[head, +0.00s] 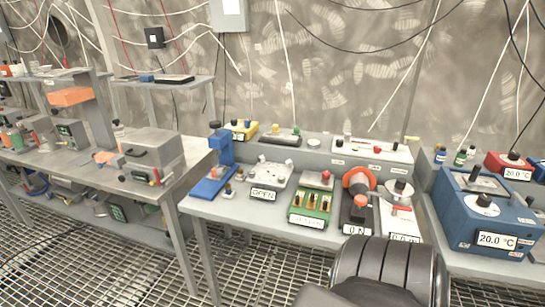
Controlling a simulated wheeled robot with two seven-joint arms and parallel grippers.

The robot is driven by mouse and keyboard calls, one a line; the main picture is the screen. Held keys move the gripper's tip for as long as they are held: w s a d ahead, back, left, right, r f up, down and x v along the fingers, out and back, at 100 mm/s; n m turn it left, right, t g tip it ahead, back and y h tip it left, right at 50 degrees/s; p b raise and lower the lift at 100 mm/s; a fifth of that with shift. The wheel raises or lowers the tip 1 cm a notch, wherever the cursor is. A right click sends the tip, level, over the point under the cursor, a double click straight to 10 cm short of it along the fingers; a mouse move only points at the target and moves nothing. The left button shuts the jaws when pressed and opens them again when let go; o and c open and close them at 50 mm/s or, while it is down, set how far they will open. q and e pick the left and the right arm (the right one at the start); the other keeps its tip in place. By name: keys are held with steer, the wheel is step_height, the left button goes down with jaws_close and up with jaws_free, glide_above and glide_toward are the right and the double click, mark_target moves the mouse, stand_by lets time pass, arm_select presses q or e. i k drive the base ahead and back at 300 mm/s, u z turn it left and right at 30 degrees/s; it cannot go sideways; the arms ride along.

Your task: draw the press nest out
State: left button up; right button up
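A blue press (222,148) with an upright column stands at the left end of the middle grey bench. Its flat blue base (208,187) reaches toward the bench's front edge. A nest on the press is too small to make out clearly, and I cannot tell whether it is in or out. Small knobbed parts (228,192) sit just right of the base. Neither of my grippers shows in the head view.
Right of the press are a white plate with an OPEN sign (264,194), a green fixture (311,203) and an orange-and-black device (358,190). A grey box (152,150) stands on the left bench. A blue 20.0 °C unit (490,215) stands at right.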

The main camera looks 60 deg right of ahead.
mark_target(218, 169)
steer(key=z, duration=0.45)
steer(key=k, duration=0.1)
steer(key=z, duration=1.05)
